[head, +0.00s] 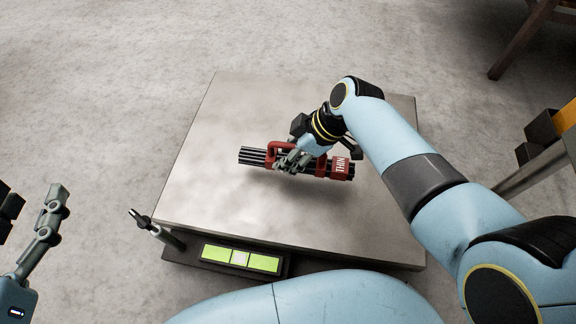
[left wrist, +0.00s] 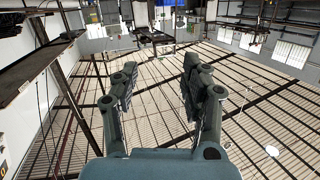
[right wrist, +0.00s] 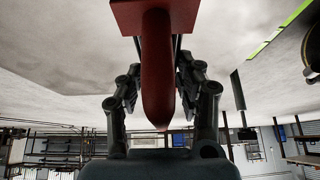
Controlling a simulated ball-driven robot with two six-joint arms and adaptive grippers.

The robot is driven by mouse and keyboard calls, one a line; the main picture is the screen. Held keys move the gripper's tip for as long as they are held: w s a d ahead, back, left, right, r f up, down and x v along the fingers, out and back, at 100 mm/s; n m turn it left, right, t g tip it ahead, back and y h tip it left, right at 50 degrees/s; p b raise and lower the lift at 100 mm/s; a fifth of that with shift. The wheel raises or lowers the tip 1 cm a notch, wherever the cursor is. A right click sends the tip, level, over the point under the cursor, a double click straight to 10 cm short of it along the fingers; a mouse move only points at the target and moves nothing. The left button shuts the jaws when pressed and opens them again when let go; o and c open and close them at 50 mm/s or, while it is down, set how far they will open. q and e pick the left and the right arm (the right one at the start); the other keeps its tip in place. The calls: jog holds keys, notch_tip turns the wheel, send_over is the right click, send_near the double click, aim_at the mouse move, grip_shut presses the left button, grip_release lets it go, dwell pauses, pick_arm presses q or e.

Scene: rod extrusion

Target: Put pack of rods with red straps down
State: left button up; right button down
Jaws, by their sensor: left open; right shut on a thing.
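The pack of rods with red straps (head: 340,168) is a bundle of dark rods with red straps, one lettered in white. In the head view it is over the middle of the metal platform (head: 230,110), lying roughly level; whether it touches the surface I cannot tell. My right gripper (head: 290,160) is shut on its red handle, which fills the right wrist view (right wrist: 158,70) between the fingers. My left gripper (head: 45,225) is off the platform at the far left, open and empty; its spread fingers show in the left wrist view (left wrist: 160,105).
A green-lit display panel (head: 240,260) is on the platform's front edge, with a short dark post (head: 155,228) at its left corner. The platform around the pack is bare. A table with a yellow item (head: 565,115) stands at the right edge.

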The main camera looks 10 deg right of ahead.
jog(key=shift+a+f, duration=0.1)
jog(key=shift+f, duration=0.3)
jog(key=shift+s+f+b, duration=0.15)
jog(key=shift+f+b, duration=1.45)
jog(key=shift+f, duration=0.1)
pick_arm(q)
jog(key=w+d+r+m+t+h, duration=0.1)
jog(key=r+t, duration=0.3)
jog(key=r, duration=0.6)
jog(key=w+d+r+m+t+h, duration=0.1)
jog(key=r+t+h, duration=0.3)
jog(key=r, duration=0.7)
jog(key=shift+w+d+m+t+h, duration=0.2)
jog(key=shift+w+m+t+h, duration=0.1)
jog(key=shift+w+m+t, duration=0.5)
jog(key=shift+s+r, duration=0.1)
jog(key=shift+s, duration=0.25)
pick_arm(e)
jog(key=shift+f, duration=0.1)
pick_arm(q)
jog(key=shift+r, duration=0.1)
pick_arm(e)
jog(key=c, duration=0.9)
grip_release()
jog(key=shift+o, duration=0.2)
